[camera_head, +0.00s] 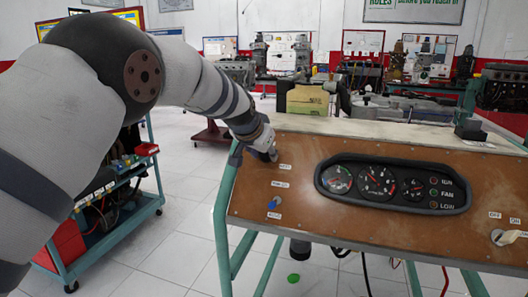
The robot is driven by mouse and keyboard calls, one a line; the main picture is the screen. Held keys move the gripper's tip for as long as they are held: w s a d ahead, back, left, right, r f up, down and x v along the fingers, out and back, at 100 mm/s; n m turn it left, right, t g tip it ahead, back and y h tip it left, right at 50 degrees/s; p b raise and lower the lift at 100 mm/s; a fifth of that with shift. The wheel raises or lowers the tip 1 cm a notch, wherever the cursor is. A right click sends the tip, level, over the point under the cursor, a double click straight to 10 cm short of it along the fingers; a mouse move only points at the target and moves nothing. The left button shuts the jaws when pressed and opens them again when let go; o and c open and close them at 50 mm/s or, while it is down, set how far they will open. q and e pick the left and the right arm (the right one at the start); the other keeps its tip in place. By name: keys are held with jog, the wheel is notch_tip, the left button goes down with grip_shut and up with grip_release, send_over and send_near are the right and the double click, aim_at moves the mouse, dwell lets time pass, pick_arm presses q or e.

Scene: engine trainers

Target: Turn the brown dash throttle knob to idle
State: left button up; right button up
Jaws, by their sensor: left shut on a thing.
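The brown dash panel (306,206) stands on a green frame, facing me, with a gauge cluster in its middle. My left gripper (268,153) reaches down to the panel's upper left corner. It is shut on the throttle knob there, which its fingers almost wholly hide, so I cannot read the knob's angle. A small white label sits just below the fingers; its text is too small to read surely. A blue knob (272,204) sits lower on the panel, apart from the gripper, between two more white labels. My right gripper is out of view.
A key switch (498,237) with OFF and ON labels is at the panel's right. A yellow box (307,100) and engine parts stand behind the panel. A green cart (120,205) stands at left. Wires hang under the panel; a green object (293,278) lies on the floor.

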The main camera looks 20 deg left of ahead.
pick_arm(q)
jog(key=shift+r+n, duration=0.1)
jog(key=shift+n, duration=1.4)
jog(key=o, duration=1.2)
jog(key=shift+w, duration=0.1)
jog(key=v, duration=1.2)
